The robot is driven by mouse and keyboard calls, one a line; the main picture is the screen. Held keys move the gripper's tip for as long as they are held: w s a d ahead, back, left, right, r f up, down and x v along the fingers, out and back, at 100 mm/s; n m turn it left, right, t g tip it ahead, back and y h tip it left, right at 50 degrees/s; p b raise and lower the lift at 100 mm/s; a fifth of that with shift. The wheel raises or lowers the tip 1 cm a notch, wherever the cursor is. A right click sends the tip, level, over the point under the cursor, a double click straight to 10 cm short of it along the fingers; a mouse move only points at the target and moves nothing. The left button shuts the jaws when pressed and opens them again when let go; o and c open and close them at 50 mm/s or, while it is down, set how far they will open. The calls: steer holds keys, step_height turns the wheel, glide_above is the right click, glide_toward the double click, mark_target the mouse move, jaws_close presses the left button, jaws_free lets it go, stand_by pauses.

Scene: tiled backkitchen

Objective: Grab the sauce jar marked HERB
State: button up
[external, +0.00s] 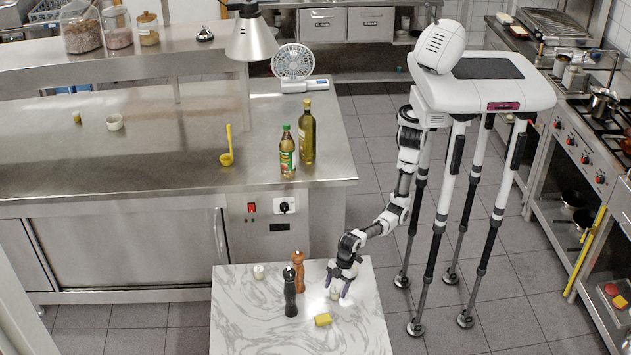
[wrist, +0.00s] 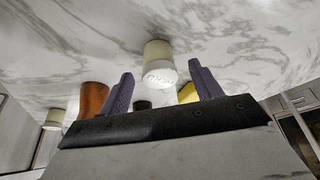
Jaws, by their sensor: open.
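My gripper (external: 341,287) points down over the marble table, its two purple fingers apart. In the wrist view the open gripper (wrist: 164,74) has a small pale jar (wrist: 157,53) with a white lid just past and between its fingertips. The lid has dark lettering, too small and turned to read surely. In the external view this jar (external: 334,293) shows partly between the fingers. A second similar jar (external: 258,271) stands at the table's far left; it also shows at the left of the wrist view (wrist: 54,118), with no legible marking.
A black mill (external: 290,292) and a brown wooden mill (external: 298,268) stand left of my gripper. A yellow block (external: 322,320) lies in front of it. The marble table's (external: 245,325) front part is clear. A steel counter with bottles (external: 307,135) stands behind.

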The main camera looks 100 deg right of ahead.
steer(key=shift+x, duration=0.8)
steer(key=shift+r, duration=0.1)
steer(key=c, duration=1.1)
